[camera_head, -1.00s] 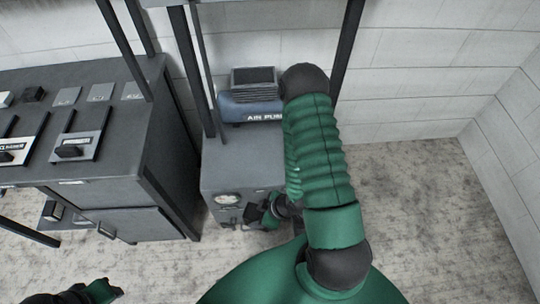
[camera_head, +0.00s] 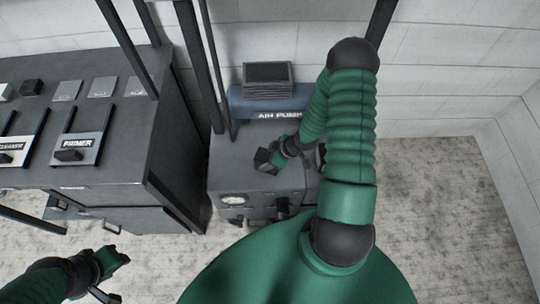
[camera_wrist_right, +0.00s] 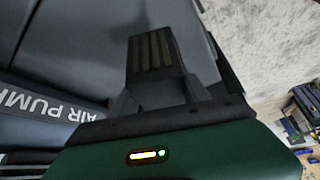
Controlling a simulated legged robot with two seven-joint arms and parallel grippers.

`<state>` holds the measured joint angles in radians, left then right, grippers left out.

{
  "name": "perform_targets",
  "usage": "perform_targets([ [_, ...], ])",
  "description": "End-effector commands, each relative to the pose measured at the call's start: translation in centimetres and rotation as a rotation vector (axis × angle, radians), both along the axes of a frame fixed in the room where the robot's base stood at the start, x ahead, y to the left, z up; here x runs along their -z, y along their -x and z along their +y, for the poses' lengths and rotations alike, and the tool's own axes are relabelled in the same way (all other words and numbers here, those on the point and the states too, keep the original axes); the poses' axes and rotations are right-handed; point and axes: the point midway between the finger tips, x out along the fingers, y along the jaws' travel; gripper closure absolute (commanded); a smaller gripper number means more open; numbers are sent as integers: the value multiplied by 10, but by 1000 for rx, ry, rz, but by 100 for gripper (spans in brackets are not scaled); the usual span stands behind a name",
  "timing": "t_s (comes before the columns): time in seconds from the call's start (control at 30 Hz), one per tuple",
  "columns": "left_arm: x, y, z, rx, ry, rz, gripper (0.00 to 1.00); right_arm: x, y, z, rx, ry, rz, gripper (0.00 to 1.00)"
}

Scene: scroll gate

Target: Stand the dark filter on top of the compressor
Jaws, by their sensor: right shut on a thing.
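My right gripper (camera_head: 267,160) is shut on the dark filter, a ribbed block (camera_wrist_right: 152,52) that stands out between its fingers in the right wrist view. In the head view the filter is a small dark shape (camera_head: 263,160) above the grey cabinet top. The compressor shows as a blue tank (camera_head: 243,105) marked AIR PUMP behind a grey cabinet (camera_head: 235,165) with a gauge. I cannot tell whether the filter touches the cabinet top. My left gripper (camera_head: 112,262) is low at the left, away from the compressor; its fingers are unclear.
A dark ribbed block (camera_head: 268,77) is on the blue tank. Dark upright posts (camera_head: 187,60) stand near the cabinet. A grey bench (camera_head: 125,140) with panels, one marked PRIMER (camera_head: 78,150), is at the left. My right arm hides the cabinet's right side.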

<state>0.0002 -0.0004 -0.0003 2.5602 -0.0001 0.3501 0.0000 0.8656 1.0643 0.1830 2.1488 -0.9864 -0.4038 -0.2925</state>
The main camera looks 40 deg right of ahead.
Motion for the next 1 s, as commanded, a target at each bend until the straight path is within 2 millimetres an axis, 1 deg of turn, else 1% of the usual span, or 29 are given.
perform_targets([
  [0.03, -6, 0, 0, 0, 0, 0, 64, -1, -7, -11, 5, -2, -2, 91],
  [0.1, -7, 0, 0, 0, 0, 0, 64, 1, -14, -18, 3, -3, 0, 91],
  [0.17, -7, 0, 0, 0, 0, 0, 64, 4, -16, -22, 2, -3, 0, 91],
  [0.33, 2, 0, 0, 1, 0, 0, 64, 32, -17, -21, 1, -4, 3, 91],
  [0.4, 2, 0, 0, 1, 0, 0, 64, 39, -17, -22, 0, -3, 3, 91],
  [0.43, 2, 0, 0, 1, 0, 0, 64, 40, -17, -22, 1, -2, 2, 92],
  [0.47, 2, 0, 0, 1, 0, 0, 64, 39, -17, -22, 1, -1, 2, 99],
  [0.67, 3, 0, 0, 0, 0, 0, 64, 40, -17, -22, 0, -2, 1, 99],
  [0.7, 2, 0, 0, 0, 0, 0, 64, 40, -17, -22, 0, -2, 2, 43],
  [0.83, 2, 0, 0, 0, 0, 0, 64, 40, -17, -22, 0, -2, 1, 26],
  [0.87, 2, 0, 0, 0, 0, 0, 64, 40, -17, -22, 0, -2, 1, 24],
  [1.0, 2, 0, 0, 0, 0, 0, 64, 40, -17, -22, 0, -2, 1, 24],
])
